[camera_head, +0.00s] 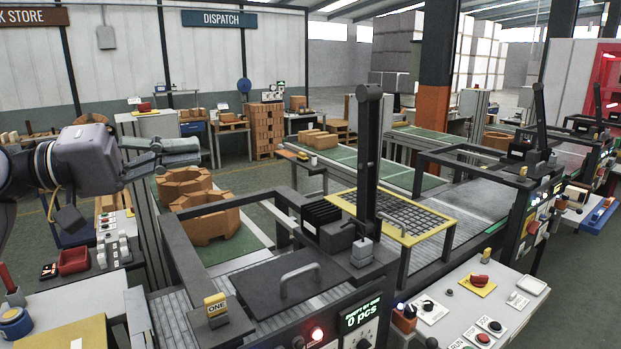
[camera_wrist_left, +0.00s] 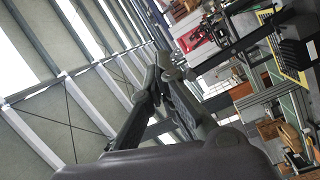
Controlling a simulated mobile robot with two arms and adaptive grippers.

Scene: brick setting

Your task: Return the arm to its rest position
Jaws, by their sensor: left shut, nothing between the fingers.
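My left arm comes in from the left edge of the head view. Its gripper (camera_head: 188,151) is raised in the air, pointing right, with its fingers together and nothing held. It is above and apart from the orange-brown brick pieces (camera_head: 212,222) on the conveyor at the left. In the left wrist view the two dark fingers (camera_wrist_left: 165,68) meet at their tips, with the wall and hall behind them. My right gripper is not in view.
A machine with a dark upright post (camera_head: 368,150) and a yellow-framed grid (camera_head: 392,218) stands right of the gripper. A control desk (camera_head: 485,310) is at the lower right. The air around the gripper looks clear.

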